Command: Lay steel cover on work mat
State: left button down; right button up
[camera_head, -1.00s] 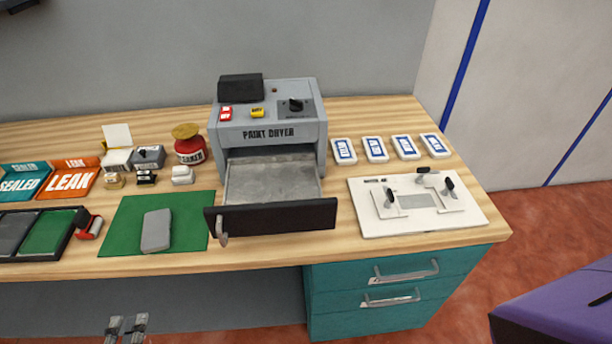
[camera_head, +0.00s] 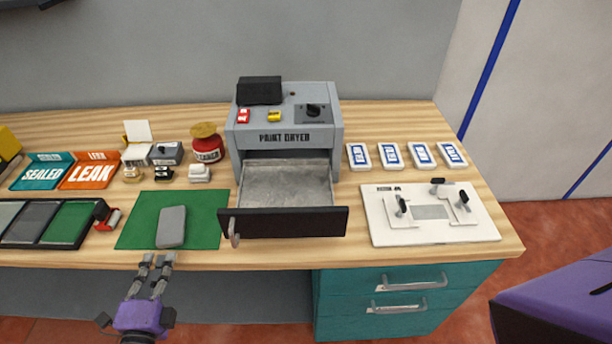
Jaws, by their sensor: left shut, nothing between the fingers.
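A grey, rounded, flat piece that looks like the steel cover (camera_head: 171,226) lies on the green work mat (camera_head: 208,215), near the mat's middle. My left gripper (camera_head: 157,262) is in front of the table's front edge, just below the mat in the picture. Its fingers look close together, with nothing between them, and are apart from the cover. My right gripper is not in view.
The paint dryer (camera_head: 285,134) stands behind with its drawer (camera_head: 284,222) pulled out, right of the mat. A white fixture board (camera_head: 430,228) with black-knobbed clamps lies to the right. A tray (camera_head: 38,245) with coloured compartments and a red-and-black tool (camera_head: 110,220) lie left of the mat.

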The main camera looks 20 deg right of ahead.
aim_at(163, 249)
pick_arm(q)
jog(key=shift+x, duration=1)
jog(key=shift+w+d, duration=0.1)
jog(key=shift+w, duration=0.1)
jog(key=shift+w+d, duration=0.2)
jog(key=shift+w, duration=0.4)
jog(key=shift+w+d, duration=0.1)
jog(key=shift+w, duration=0.3)
jog(key=shift+s, duration=0.1)
